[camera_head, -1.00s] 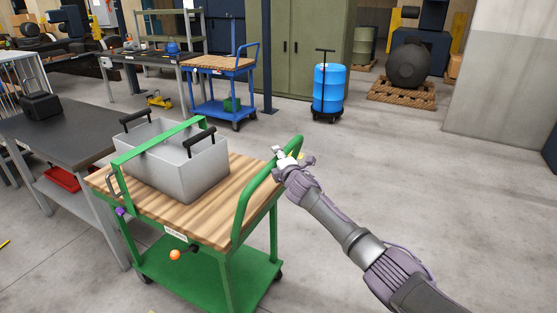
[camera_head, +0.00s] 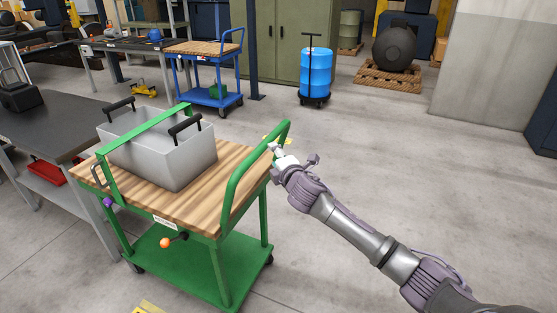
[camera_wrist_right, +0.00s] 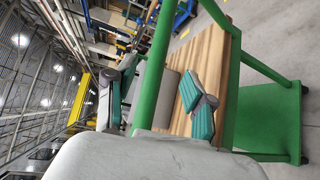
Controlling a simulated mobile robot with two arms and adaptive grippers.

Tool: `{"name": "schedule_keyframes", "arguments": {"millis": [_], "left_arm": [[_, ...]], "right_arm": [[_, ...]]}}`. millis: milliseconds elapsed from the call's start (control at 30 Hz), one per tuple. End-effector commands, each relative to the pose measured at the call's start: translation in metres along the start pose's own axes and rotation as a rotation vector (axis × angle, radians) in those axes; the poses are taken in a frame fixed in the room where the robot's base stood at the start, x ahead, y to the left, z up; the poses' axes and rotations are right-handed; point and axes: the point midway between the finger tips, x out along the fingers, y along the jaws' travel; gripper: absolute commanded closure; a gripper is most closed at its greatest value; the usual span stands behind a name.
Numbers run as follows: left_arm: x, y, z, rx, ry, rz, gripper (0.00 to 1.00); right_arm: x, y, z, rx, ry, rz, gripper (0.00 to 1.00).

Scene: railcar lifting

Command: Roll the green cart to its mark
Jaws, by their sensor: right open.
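The green cart (camera_head: 196,280) has a wooden top (camera_head: 205,205) and a lower green shelf. It stands left of centre in the head view. My right gripper (camera_head: 276,152) is beside the upper bend of the cart's green push handle (camera_head: 238,180). In the right wrist view, the handle (camera_wrist_right: 153,85) runs between the spread fingers of the open gripper (camera_wrist_right: 158,92). Contact cannot be told. A yellow marking (camera_head: 148,308) shows partly at the bottom edge. My left gripper is out of view.
A dark workbench (camera_head: 50,125) stands close to the cart's left. A blue cart (camera_head: 212,97), a blue drum (camera_head: 316,72) and a green cabinet (camera_head: 285,35) stand behind. A pallet (camera_head: 390,78) holds a dark round tank. The floor on the right is open.

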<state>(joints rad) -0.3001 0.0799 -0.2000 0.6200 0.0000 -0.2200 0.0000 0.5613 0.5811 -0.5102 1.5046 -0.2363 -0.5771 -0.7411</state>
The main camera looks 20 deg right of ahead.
Motion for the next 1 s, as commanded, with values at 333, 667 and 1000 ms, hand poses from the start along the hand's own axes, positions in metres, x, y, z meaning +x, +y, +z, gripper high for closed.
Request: {"name": "schedule_keyframes", "arguments": {"millis": [333, 667, 1000], "left_arm": [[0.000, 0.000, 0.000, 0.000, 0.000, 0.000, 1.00], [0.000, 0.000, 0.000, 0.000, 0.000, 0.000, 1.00], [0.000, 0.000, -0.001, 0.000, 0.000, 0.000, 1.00]], "right_arm": [[-0.020, 0.000, 0.000, -0.001, 0.001, 0.001, 0.46], [-0.020, 0.000, 0.000, -0.001, 0.000, 0.001, 0.46], [-0.019, -0.092, -0.005, 0.134, -0.006, -0.144, 0.46]]}}
